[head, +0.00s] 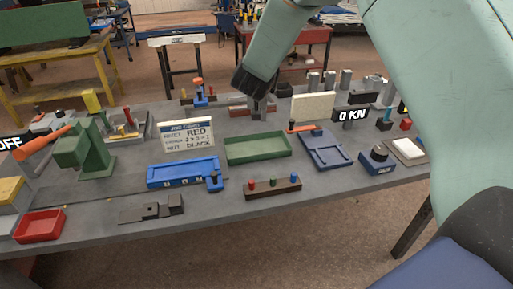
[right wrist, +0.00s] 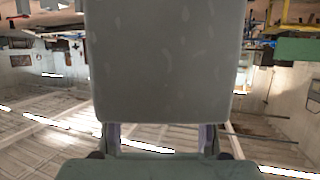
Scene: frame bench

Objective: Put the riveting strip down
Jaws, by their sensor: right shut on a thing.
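My right arm comes in from the top right in the head view, and its gripper (head: 260,108) points down at the back middle of the bench. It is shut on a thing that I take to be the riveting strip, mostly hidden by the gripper. In the right wrist view the two fingers (right wrist: 160,140) show below a wide grey speckled surface (right wrist: 165,60), which I cannot name surely. My left gripper is not in view.
A green tray (head: 258,149), a blue tray (head: 180,174) and a bar with coloured pegs (head: 272,188) lie in front. A job card (head: 187,138) stands left, a cream panel (head: 312,107) and a "0 KN" display (head: 351,115) right. Bare bench shows between them.

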